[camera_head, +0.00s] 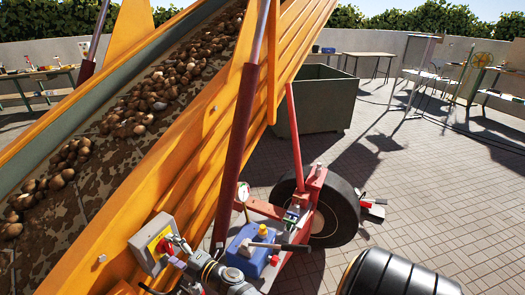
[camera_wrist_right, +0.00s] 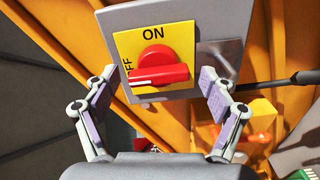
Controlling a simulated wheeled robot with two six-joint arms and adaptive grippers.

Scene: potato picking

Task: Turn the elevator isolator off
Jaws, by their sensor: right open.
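The elevator isolator is a grey box (camera_head: 147,254) with a yellow plate (camera_wrist_right: 125,48) and a red rotary handle (camera_wrist_right: 160,75). It is fixed to the orange side of the conveyor. In the right wrist view, ON is printed above the knob and the partly covered OFF lettering runs up the left side. The handle lies nearly level, with a pale mark at its left end toward OFF. My right gripper (camera_wrist_right: 157,74) is open, its fingers on either side of the yellow plate and apart from the handle. My left gripper is not in view.
The orange elevator (camera_head: 140,195) carries many potatoes (camera_head: 165,85). A blue unit with a yellow cap (camera_head: 251,252), a red frame (camera_head: 305,198) and a tyre (camera_head: 340,213) stand right of my arm. A green bin (camera_head: 320,97) is behind. Open paving lies to the right.

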